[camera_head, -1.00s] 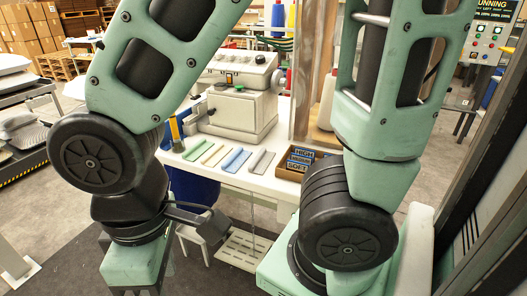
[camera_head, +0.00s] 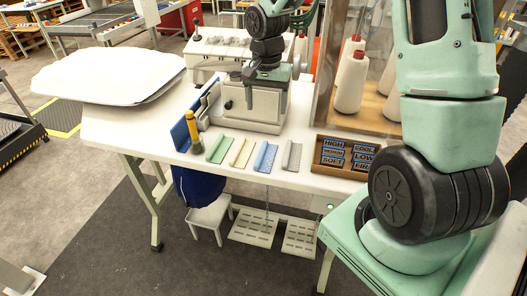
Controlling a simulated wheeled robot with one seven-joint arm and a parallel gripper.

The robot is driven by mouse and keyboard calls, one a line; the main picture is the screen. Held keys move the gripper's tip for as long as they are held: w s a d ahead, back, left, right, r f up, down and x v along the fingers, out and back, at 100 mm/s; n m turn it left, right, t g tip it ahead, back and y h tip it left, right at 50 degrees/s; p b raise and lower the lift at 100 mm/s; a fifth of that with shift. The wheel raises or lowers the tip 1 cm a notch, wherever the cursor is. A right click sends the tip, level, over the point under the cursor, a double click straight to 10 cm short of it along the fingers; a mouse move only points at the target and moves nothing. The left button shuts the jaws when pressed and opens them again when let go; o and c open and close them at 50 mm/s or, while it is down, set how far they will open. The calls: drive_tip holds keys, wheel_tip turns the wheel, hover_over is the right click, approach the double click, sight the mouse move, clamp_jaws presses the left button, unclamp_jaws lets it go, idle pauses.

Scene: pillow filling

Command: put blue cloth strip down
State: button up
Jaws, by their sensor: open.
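The blue cloth strip (camera_head: 265,157) lies flat on the white table (camera_head: 330,181) near its front edge, between a cream strip (camera_head: 241,153) and a grey strip (camera_head: 291,156). A green strip (camera_head: 218,150) lies at the left end of the row. My gripper (camera_head: 267,108) points down above and behind the strips, in front of the sewing machine (camera_head: 232,104). Its fingers are apart with nothing between them, and it is clear of the blue strip.
A wooden box of labels (camera_head: 346,156) sits right of the strips. A yellow-handled tool (camera_head: 194,134) stands to their left. A large white pillow (camera_head: 108,76) lies at the table's left. Thread cones (camera_head: 351,84) stand behind a clear panel. A stool (camera_head: 209,216) is below.

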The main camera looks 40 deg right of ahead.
drive_tip(key=p, duration=0.2)
hover_over(266, 157)
drive_tip(key=f, duration=1.1)
drive_tip(key=shift+w+d+f, duration=0.1)
drive_tip(key=shift+d+f, duration=0.15)
drive_tip(key=shift+a+f+p, duration=0.1)
drive_tip(key=shift+f+p, duration=0.4)
drive_tip(key=shift+f, duration=0.25)
drive_tip(key=shift+a+f+p, duration=0.1)
drive_tip(key=shift+f+p, duration=0.5)
drive_tip(key=shift+f, duration=1.45)
drive_tip(key=c, duration=1.1)
drive_tip(key=shift+c, duration=0.2)
wheel_tip(266, 157, up, 10)
drive_tip(key=b, duration=0.2)
